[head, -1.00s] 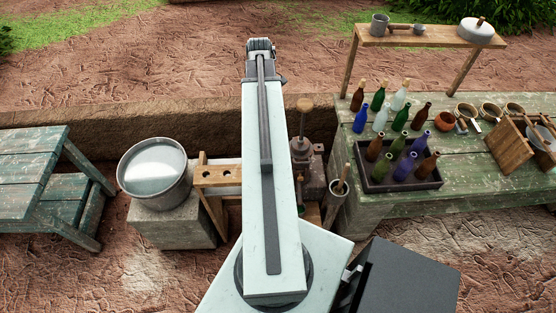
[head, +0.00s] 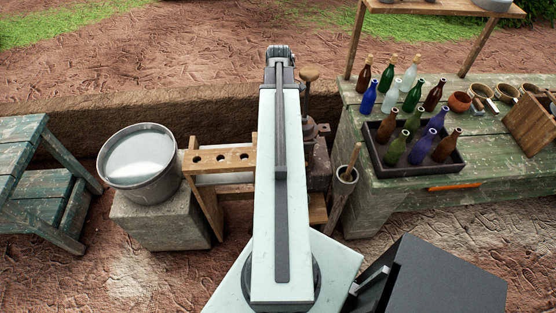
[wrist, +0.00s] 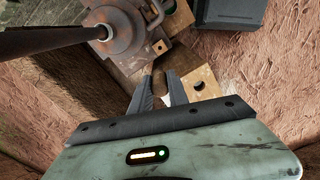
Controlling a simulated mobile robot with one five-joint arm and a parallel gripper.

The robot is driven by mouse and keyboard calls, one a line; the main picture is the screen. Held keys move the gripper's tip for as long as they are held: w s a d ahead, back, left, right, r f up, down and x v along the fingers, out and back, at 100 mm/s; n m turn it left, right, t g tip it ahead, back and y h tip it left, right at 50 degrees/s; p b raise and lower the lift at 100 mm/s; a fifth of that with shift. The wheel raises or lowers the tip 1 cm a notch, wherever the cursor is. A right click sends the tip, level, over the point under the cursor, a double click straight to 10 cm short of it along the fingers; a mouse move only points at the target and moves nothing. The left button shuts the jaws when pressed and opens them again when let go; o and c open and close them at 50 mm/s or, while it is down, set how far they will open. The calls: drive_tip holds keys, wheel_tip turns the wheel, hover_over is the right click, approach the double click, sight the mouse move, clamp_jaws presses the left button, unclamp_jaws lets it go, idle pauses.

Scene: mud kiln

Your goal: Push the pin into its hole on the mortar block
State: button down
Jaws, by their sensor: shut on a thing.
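My gripper (wrist: 160,86) shows in the wrist view with two dark fingers close together, shut on a small brown thing, likely the pin (wrist: 158,84); its shape is mostly hidden between the fingers. Just beyond the fingertips is a rusty iron body with a round top (wrist: 122,28), likely the mortar block. In the head view this iron body (head: 319,165) is partly behind my arm, and my gripper is hidden.
A wooden rack with holes (head: 222,158) stands left of my arm, near a metal tub (head: 138,165) on a stone block. A mortar with a pestle (head: 343,182) stands to the right. A green table (head: 395,185) holds a bottle crate (head: 378,160).

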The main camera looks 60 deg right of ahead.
wheel_tip(320, 180, down, 17)
drive_tip(key=n+b, duration=0.1)
drive_tip(key=b, duration=1.2)
drive_tip(key=shift+r, duration=0.1)
wheel_tip(320, 180, down, 6)
drive_tip(key=b, duration=0.6)
drive_tip(key=shift+r, duration=0.1)
drive_tip(key=shift+f+b, duration=1.15)
drive_tip(key=shift+r+p, duration=0.9)
drive_tip(key=shift+f+b, duration=0.85)
idle(0.5)
